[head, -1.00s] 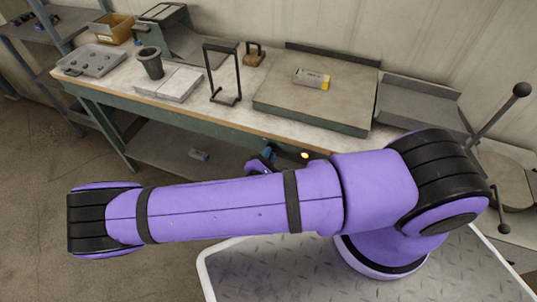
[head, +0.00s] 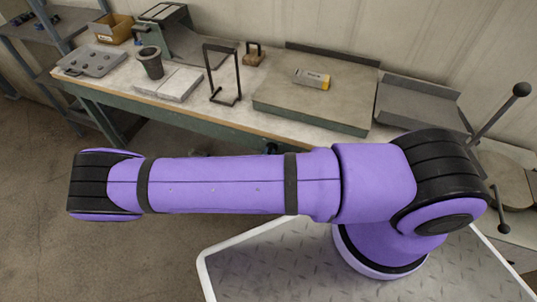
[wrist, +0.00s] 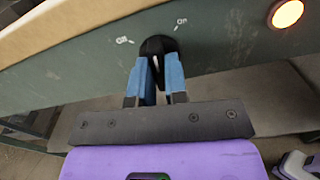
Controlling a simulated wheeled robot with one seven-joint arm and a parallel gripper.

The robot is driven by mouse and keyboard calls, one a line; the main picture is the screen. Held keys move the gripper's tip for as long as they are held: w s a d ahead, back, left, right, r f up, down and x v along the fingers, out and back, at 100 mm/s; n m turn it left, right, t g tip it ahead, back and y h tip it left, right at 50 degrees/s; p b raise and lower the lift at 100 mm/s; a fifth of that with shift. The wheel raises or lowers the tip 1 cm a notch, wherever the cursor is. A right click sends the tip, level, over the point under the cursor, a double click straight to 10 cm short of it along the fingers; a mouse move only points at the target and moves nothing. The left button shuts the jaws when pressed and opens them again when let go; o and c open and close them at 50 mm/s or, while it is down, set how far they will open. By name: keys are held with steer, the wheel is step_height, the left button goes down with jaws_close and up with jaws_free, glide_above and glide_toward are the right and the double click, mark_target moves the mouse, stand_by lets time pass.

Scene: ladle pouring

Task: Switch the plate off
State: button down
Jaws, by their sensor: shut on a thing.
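In the wrist view, my gripper (wrist: 156,66) has its two blue fingers shut on a black knob (wrist: 155,45) on the bench's green front panel. The panel has an "Off" mark (wrist: 124,41) to the left of the knob and an "On" mark (wrist: 181,22) to its right. An orange lamp (wrist: 287,14) at the upper right is lit. Which mark the knob points to is hard to tell. In the head view, a wide grey plate (head: 275,97) is on the bench with a small labelled block (head: 311,79) on it. My arm hides the lamp there.
The bench (head: 150,100) also holds a dark cup (head: 150,63), pale slabs (head: 170,83), a black frame stand (head: 222,75) and a grey tray with hollows (head: 92,60). A shelf (head: 40,38) stands at the left. Open floor lies before the bench.

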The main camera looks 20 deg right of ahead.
steer(key=n, duration=1)
steer(key=shift+n, duration=0.3)
stand_by(0.4)
steer(key=c, duration=1.1)
jaws_free()
steer(key=shift+c, duration=0.2)
steer(key=shift+s, duration=0.1)
steer(key=v, duration=1)
steer(key=shift+s+a, duration=0.25)
steer(key=shift+a, duration=0.05)
steer(key=shift+r, duration=0.1)
